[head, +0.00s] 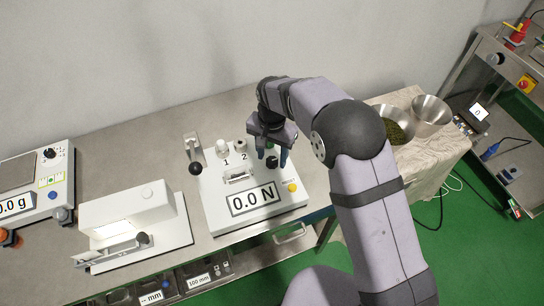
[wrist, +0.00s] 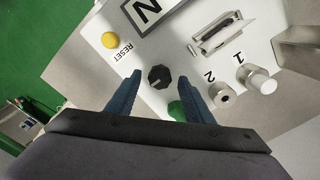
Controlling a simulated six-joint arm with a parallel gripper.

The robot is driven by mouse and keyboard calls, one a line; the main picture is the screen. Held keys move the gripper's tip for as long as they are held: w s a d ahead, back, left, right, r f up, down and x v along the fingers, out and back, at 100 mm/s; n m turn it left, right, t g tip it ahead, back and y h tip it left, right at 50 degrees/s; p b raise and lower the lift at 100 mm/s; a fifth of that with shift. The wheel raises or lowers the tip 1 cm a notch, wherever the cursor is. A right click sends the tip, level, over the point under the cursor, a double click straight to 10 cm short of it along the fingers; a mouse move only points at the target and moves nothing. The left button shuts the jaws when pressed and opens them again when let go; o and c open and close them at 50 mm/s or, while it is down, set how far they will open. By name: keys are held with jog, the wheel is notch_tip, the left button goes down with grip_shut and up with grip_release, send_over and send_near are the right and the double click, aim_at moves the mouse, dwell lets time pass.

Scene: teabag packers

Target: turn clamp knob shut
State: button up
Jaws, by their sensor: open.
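The black clamp knob (wrist: 159,77) has several flat sides and a pale pointer mark. It stands on the white tester (wrist: 188,15) next to the metal clamp (wrist: 222,36). In the head view the knob (head: 272,162) is partly hidden by my fingers. My gripper (wrist: 160,74) is open, its two blue fingers on either side of the knob with a gap on each side. In the head view my gripper (head: 272,157) points down over the tester's right part. I cannot tell how far down the fingers reach beside the knob.
A yellow reset button (wrist: 110,40) and a green part (wrist: 176,108) lie close to the knob. Posts 1 (wrist: 262,80) and 2 (wrist: 222,95) stand beside it. A black ball lever (head: 195,168) is at the tester's left. A white sealer (head: 130,217) stands further left.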

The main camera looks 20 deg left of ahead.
aim_at(272, 160)
jog(key=shift+r+b, duration=0.75)
jog(key=shift+r, duration=2.5)
jog(key=d+r, duration=0.2)
jog(key=d, duration=1.7)
jog(key=s+d+f, duration=0.2)
jog(key=s+d, duration=1.2)
jog(key=d, duration=0.2)
jog(key=shift+s+f+n, duration=0.15)
jog(key=shift+s+n, duration=0.15)
jog(key=shift+s, duration=0.1)
jog(key=shift+c, duration=0.5)
